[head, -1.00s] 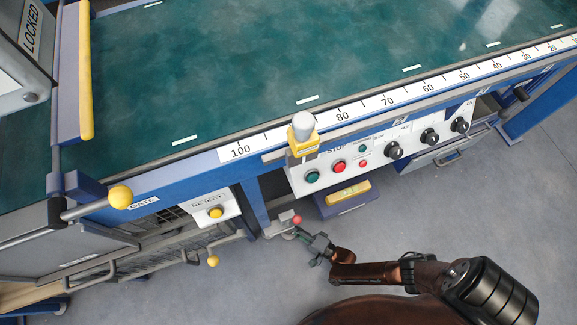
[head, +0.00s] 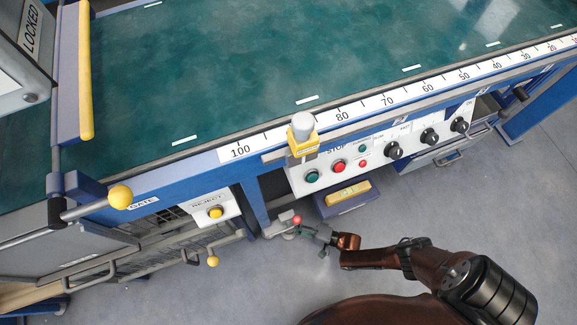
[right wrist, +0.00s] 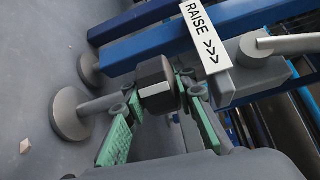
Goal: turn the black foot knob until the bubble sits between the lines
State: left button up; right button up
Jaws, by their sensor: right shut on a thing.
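The black foot knob (right wrist: 157,82) sits on a grey foot stem with a round foot pad (right wrist: 68,114) in the right wrist view. My right gripper (right wrist: 160,88) has its green-padded fingers on either side of the knob and is shut on it. In the head view my right gripper (head: 304,232) is low in front of the machine, by a red ball. A yellow level (head: 347,192) is on a blue block under the control panel. Its bubble and lines are too small to read. My left gripper is not in view.
A white "RAISE" label (right wrist: 205,38) with arrows is just above the knob, beside a grey bracket (right wrist: 262,52). Blue frame beams (right wrist: 150,50) run behind. The control panel (head: 375,150) overhangs the gripper. The grey floor (head: 480,200) at right is clear.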

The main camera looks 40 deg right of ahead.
jog(key=o, duration=0.9)
jog(key=shift+s, duration=0.1)
jog(key=v, duration=1.2)
